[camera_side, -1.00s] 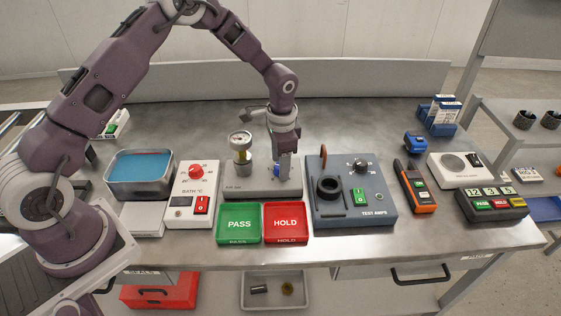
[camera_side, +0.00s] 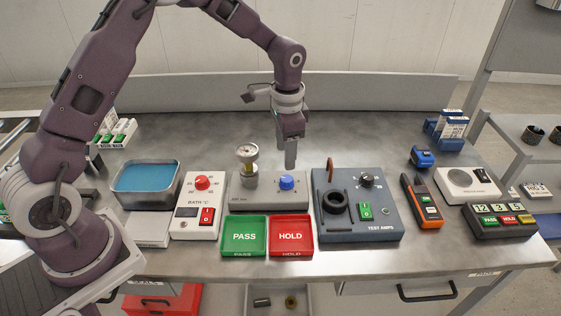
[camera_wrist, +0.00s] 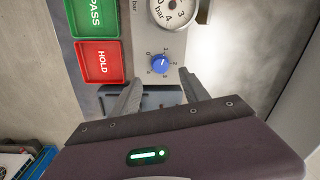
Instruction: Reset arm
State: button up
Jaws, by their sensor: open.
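My gripper (camera_side: 290,160) hangs pointing down above the back edge of the grey pressure station (camera_side: 240,200), a little above and behind its blue knob (camera_side: 287,182). In the wrist view my gripper (camera_wrist: 157,82) has its two fingers spread apart with nothing between them. The blue knob (camera_wrist: 160,64) shows just beyond the fingertips, apart from them, on a scale of numbers. The pressure gauge (camera_wrist: 172,12) is at the top of that view.
The green PASS tray (camera_side: 244,237) and red HOLD tray (camera_side: 290,237) lie in front. The TEST AMPS station (camera_side: 380,215) stands to the right, the bath controller (camera_side: 185,222) and blue bath (camera_side: 147,177) to the left. The bench behind my gripper is clear.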

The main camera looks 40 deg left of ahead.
jog(key=s+r+n+t, duration=0.1)
jog(key=s+r, duration=0.5)
jog(key=r, duration=0.6)
jog(key=s+r+n+t, duration=0.2)
jog(key=s+r, duration=0.1)
jog(key=s, duration=0.9)
jog(key=s+r+n+t, duration=0.2)
jog(key=s+r+n, duration=0.1)
jog(key=s, duration=0.9)
jog(key=shift+s+d+r+h, duration=0.2)
jog(key=shift+d+r+h, duration=0.15)
jog(key=shift+r, duration=0.35)
